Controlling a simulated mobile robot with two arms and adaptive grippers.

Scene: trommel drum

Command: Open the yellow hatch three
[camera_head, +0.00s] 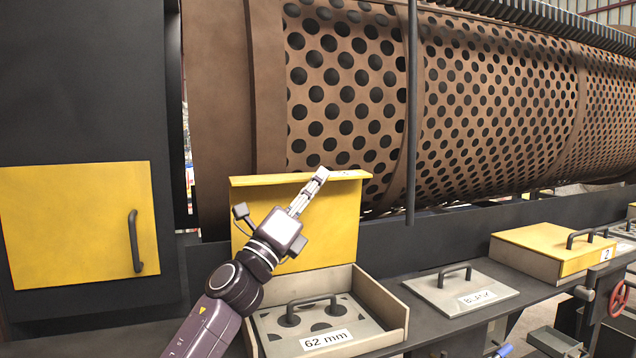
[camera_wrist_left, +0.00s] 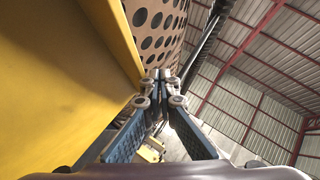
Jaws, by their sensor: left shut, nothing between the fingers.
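A yellow hatch lid (camera_head: 335,225) stands upright at the back of an open box (camera_head: 382,300), in front of the drum. The hatch number cannot be read. Inside the box lies a plate labelled 62 mm (camera_head: 348,311) with a dark handle. My left gripper (camera_head: 321,174) is shut and empty, its fingertips at the lid's top edge; I cannot tell whether they touch. In the left wrist view the shut fingers (camera_wrist_left: 160,78) show beside a yellow surface (camera_wrist_left: 50,70) at the left. My right gripper is out of view.
A perforated brown drum (camera_head: 480,100) fills the back. To the right are a BLANK plate (camera_head: 445,286) and a shut yellow hatch marked 2 (camera_head: 540,240). A dark cabinet with a yellow door (camera_head: 75,225) stands at the left. A dark vertical rod (camera_head: 411,120) hangs right of the lid.

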